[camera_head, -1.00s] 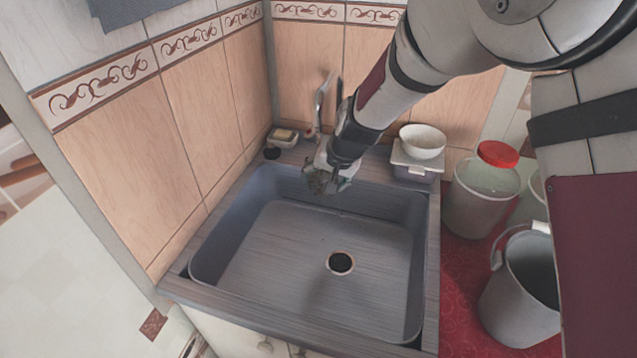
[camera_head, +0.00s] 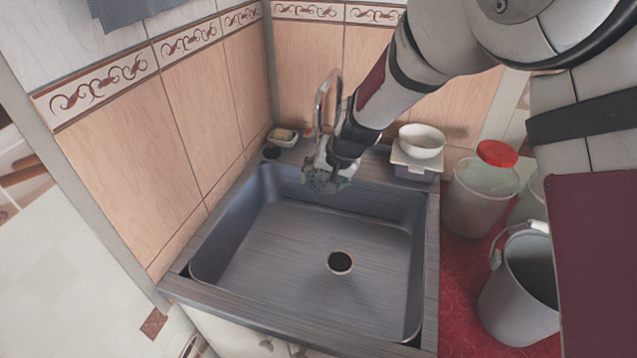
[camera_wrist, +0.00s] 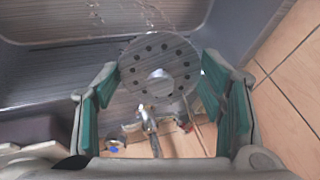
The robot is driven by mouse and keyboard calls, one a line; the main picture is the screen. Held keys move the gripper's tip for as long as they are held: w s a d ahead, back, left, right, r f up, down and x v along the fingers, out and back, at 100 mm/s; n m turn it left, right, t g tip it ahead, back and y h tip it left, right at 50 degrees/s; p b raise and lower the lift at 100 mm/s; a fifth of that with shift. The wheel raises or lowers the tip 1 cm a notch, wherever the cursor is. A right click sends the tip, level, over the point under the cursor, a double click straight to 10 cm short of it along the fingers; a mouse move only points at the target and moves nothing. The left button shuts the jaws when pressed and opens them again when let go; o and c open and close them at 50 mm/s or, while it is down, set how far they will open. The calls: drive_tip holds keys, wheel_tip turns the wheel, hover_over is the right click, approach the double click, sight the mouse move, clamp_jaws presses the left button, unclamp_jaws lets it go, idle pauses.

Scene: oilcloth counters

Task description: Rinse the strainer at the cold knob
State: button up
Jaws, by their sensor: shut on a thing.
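My gripper (camera_head: 326,176) is over the back of the sink, below the tap (camera_head: 321,108). In the wrist view my gripper (camera_wrist: 160,76) has its teal-padded fingers on either side of the strainer (camera_wrist: 160,62), a grey disc with a ring of small holes and a pale centre knob. It is held above the basin. The tap (camera_wrist: 148,122) shows just below the disc. A knob with a blue mark, the cold knob (camera_wrist: 113,148), is at its lower left. Pale streaks like splashing water show beside the disc. The cold knob is hidden in the head view.
The basin (camera_head: 290,240) is empty, with an open drain hole (camera_head: 340,262). A soap dish (camera_head: 284,136) stands at the back left corner. A white bowl (camera_head: 421,139) sits on a lidded box (camera_head: 415,165) at the back right.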

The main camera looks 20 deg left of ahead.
drive_tip(key=s+d, duration=0.5)
drive_tip(key=d, duration=0.1)
drive_tip(key=shift+s, duration=0.2)
idle(0.8)
idle(1.1)
drive_tip(key=s+d+r+p, duration=0.1)
drive_tip(key=s+d+r, duration=0.2)
drive_tip(key=r, duration=0.1)
drive_tip(key=shift+s+d, duration=0.2)
drive_tip(key=shift+d, duration=0.15)
idle(0.8)
